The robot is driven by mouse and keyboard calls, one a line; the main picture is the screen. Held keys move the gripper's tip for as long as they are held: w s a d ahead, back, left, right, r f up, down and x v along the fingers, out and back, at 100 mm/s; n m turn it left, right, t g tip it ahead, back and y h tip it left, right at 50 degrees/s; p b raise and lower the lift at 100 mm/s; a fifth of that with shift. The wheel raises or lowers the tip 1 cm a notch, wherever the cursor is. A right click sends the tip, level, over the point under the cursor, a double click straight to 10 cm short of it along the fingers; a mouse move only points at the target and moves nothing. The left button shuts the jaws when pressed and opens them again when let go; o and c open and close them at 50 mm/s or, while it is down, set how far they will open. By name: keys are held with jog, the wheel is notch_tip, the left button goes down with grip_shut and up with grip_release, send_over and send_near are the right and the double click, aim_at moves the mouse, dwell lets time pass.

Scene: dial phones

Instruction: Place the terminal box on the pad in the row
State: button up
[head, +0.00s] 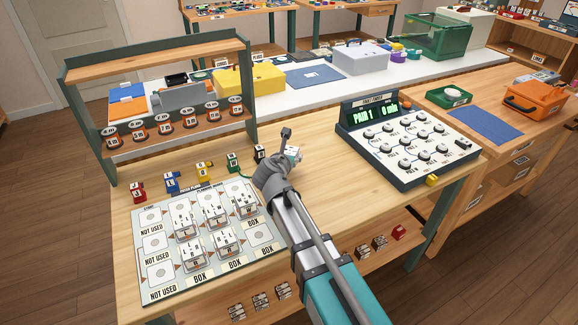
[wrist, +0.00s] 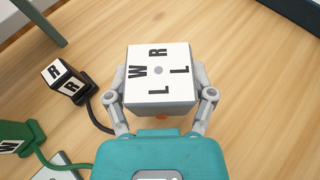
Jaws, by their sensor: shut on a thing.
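A white-topped terminal box (wrist: 158,72) with the letters W, R, L and L sits between my gripper's fingers (wrist: 160,98) in the wrist view. In the head view my gripper (head: 285,150) is shut on this box (head: 294,153), over the bench right of the black plug. The planning board (head: 150,291) lies at the front left, with rows of pads marked BOX or NOT USED. Several lettered boxes, such as one in the middle (head: 223,239), stand on it. A bare pad (head: 263,236) shows at its right, above a BOX label. My arm hides part of the bench.
A red plug (head: 138,191), blue plug (head: 172,182), yellow plug (head: 204,171), green plug (head: 233,162) and black plug (head: 259,152) line up behind the board. A tester (head: 410,138) reading PAIR 1 stands at right. A shelf rack (head: 160,100) rises at back left.

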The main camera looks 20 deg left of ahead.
jog(key=shift+w+a+f+b, duration=0.15)
jog(key=shift+w+f+b, duration=0.05)
jog(key=shift+f+b, duration=0.2)
jog(key=shift+w+a+f+b, duration=0.15)
jog(key=shift+w+f+b, duration=0.05)
jog(key=shift+f+b, duration=1.4)
jog(key=shift+f, duration=0.2)
jog(key=o, duration=1.1)
jog(key=shift+r, duration=0.1)
jog(key=shift+r, duration=0.15)
jog(key=shift+s+d+r, duration=0.1)
jog(key=shift+s, duration=0.25)
jog(key=p+v, duration=0.4)
jog(key=v, duration=0.7)
jog(key=shift+s+r+p, duration=0.1)
jog(key=shift+s+p, duration=0.1)
jog(key=shift+p, duration=0.1)
